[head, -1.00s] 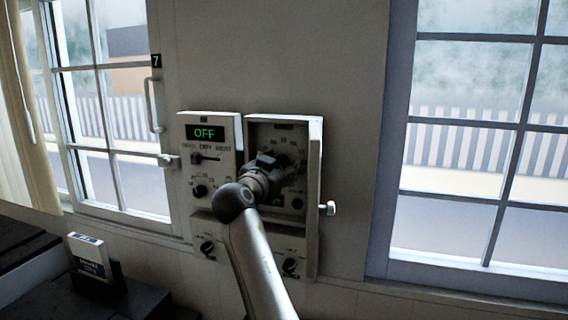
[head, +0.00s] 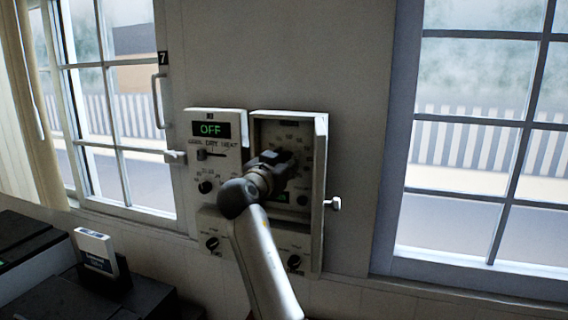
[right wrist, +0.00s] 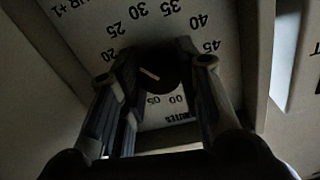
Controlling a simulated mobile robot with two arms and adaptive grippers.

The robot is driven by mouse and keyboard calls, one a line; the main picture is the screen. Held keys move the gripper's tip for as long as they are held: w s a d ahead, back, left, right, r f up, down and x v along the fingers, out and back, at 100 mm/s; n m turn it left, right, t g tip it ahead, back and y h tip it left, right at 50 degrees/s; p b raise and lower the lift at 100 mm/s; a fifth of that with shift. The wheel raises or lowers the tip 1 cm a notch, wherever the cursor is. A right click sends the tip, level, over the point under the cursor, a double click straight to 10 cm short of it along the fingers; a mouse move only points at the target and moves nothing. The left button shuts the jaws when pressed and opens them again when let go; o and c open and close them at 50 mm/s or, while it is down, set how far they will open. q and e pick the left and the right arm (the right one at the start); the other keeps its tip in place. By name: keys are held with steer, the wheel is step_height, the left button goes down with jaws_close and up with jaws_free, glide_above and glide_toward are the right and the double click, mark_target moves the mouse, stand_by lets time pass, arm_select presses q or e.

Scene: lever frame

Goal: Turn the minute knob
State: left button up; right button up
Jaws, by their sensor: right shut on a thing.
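The minute knob (right wrist: 150,74) is a dark round knob with a pale pointer line, on a dial marked in minutes. In the right wrist view its dial appears upside down, with numbers such as 25, 35 and 45 around it. My right gripper (right wrist: 155,85) has its fingers on both sides of the knob and is shut on it. In the head view my right gripper (head: 280,163) reaches into the recessed panel (head: 288,128) and hides the knob. My left gripper is not in view.
Left of the recess is a control panel (head: 222,158) with a green OFF display (head: 211,129), a slider and a small knob. An open panel door (head: 320,185) stands at the right edge. Windows flank the panels. A small boxed card (head: 95,250) stands lower left.

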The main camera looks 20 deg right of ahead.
steer(key=shift+n, duration=0.8)
steer(key=n, duration=0.2)
steer(key=shift+d+n+b, duration=0.1)
steer(key=shift+n+b, duration=0.2)
steer(key=shift+b, duration=0.1)
steer(key=n, duration=0.3)
steer(key=shift+r+n, duration=0.1)
steer(key=shift+n, duration=0.2)
steer(key=shift+n+p, duration=0.35)
steer(key=shift+n, duration=1.15)
steer(key=o, duration=1.1)
steer(key=shift+w+d, duration=0.1)
steer(key=shift+c, duration=0.2)
